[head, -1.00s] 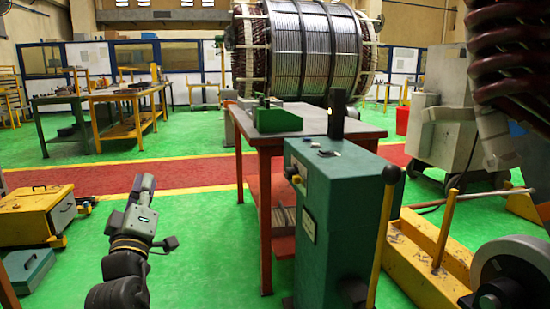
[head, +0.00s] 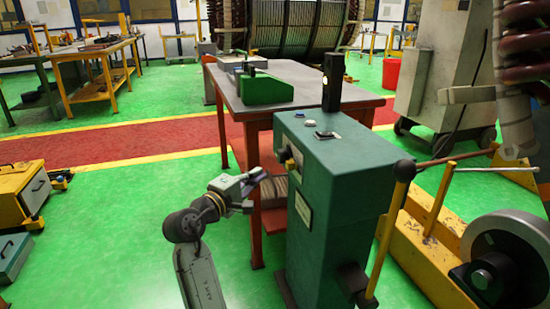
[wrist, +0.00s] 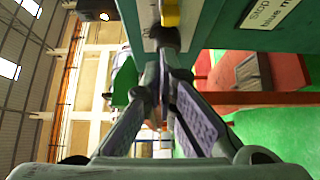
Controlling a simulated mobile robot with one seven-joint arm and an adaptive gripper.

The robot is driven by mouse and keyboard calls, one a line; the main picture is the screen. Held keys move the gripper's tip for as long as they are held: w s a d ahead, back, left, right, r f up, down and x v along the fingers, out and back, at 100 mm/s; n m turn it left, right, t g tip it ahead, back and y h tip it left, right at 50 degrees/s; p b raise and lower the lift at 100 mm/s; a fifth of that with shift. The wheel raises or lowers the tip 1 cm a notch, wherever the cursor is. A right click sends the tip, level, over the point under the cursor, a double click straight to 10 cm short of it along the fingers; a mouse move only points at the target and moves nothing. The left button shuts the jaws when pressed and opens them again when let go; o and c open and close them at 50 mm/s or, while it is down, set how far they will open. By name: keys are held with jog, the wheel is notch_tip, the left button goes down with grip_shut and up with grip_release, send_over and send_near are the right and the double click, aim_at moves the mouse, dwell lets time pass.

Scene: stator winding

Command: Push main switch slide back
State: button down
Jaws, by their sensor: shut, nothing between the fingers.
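The green machine cabinet (head: 335,200) stands in front of me, right of my arm. A small dark and yellow control (head: 288,158) sits on its left side near the top; I take this for the main switch slide. In the wrist view its yellow part (wrist: 171,13) shows at the top, with a dark round part just below it. My gripper (head: 262,174) is shut and empty, left of the cabinet and a little below the control. In the wrist view my fingertips (wrist: 165,62) point at the dark part. I cannot tell whether they touch it.
A tall black box (head: 333,82) with a small lit lamp stands behind the cabinet. A red-framed table (head: 350,97) with a green block (head: 266,88) is behind it. A yellow-handled lever (head: 392,225) stands front right.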

aim_at(283, 155)
jog(key=p+x, duration=0.1)
jog(key=x, duration=0.9)
jog(key=shift+r, duration=0.1)
jog(key=shift+s+d+p, duration=0.15)
jog(key=shift+s+p, duration=0.15)
jog(key=shift+s, duration=0.25)
jog(key=shift+s+d+p, duration=0.15)
jog(key=shift+s+p, duration=0.1)
jog(key=shift+s, duration=0.3)
